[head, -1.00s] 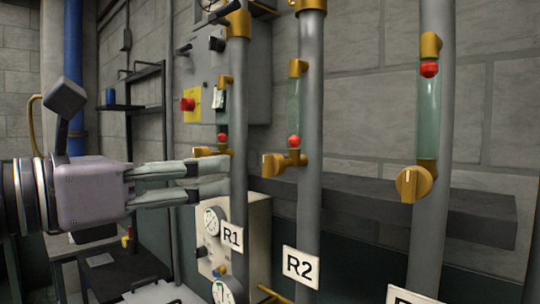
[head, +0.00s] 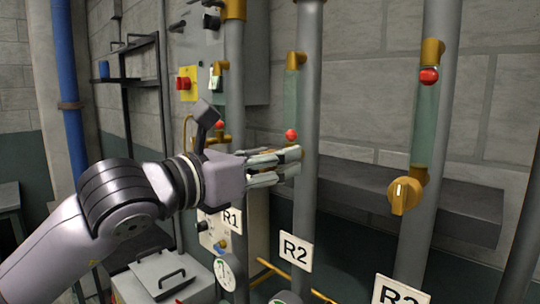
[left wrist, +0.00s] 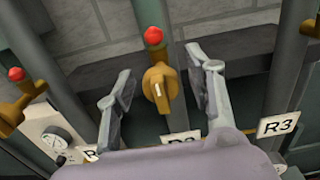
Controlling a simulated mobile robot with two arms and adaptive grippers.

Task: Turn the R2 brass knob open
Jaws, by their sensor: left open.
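The R2 brass knob (left wrist: 158,88) shows in the left wrist view, on the grey R2 pipe, with a pale mark on its face. It sits between the two spread fingers of my left gripper (left wrist: 160,72), with a gap visible on each side. In the head view my left gripper (head: 297,160) reaches in from the left in front of the R2 pipe and covers most of that knob. The R2 label (head: 295,251) is below it. The red ball (head: 291,134) of the R2 sight glass is just above the fingers. My right gripper is not in view.
The R3 brass knob (head: 404,194) is on the pipe to the right. The R1 pipe (head: 235,110) stands left, near my gripper. A grey ledge (head: 440,208) runs behind the pipes. A grey-lidded box (head: 165,272) is below my arm.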

